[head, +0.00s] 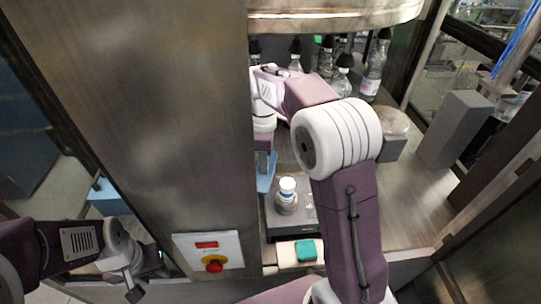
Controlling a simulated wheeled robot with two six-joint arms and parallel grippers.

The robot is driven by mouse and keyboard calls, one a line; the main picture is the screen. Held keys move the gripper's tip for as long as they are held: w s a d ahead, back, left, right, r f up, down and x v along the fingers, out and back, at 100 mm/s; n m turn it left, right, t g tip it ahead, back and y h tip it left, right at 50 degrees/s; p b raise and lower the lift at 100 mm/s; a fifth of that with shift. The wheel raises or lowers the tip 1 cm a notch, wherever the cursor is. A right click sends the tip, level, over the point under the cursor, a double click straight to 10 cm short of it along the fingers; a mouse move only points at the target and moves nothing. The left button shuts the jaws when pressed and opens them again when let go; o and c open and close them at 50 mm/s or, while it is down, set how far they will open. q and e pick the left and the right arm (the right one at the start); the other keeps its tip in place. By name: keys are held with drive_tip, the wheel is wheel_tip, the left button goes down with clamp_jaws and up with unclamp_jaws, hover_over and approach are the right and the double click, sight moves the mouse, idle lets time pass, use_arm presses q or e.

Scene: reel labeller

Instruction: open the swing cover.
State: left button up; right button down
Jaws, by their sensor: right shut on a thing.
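The swing cover appears to be the large brushed-metal panel (150,110) that fills the left-centre of the head view. Its right edge stands beside the open work space. My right arm reaches in from the bottom and bends back to the left. My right gripper (266,172), with blue fingers, points down at that edge and is shut on it, as far as I can see. The exact grip is partly hidden. My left gripper (150,262) is low at the left, below the panel and apart from it. Its fingertips are not clear.
A red stop button (214,264) sits on a white plate. A grey box (453,130) stands at the right; bare deck lies before it.

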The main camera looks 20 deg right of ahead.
sight(258, 169)
drive_tip(key=shift+w+a+r+m+p, duration=0.1)
drive_tip(key=shift+w+a+m+p, duration=0.25)
drive_tip(key=shift+m+p, duration=0.35)
drive_tip(key=shift+w+a+m+p, duration=0.3)
drive_tip(key=shift+a+m+p, duration=0.05)
drive_tip(key=shift+m, duration=0.55)
drive_tip(key=c, duration=1.1)
unclamp_jaws()
drive_tip(key=shift+r, duration=0.3)
wheel_tip(258, 169, up, 8)
drive_tip(key=shift+r+b, duration=0.2)
drive_tip(key=shift+b, duration=0.1)
drive_tip(key=shift+f, duration=0.1)
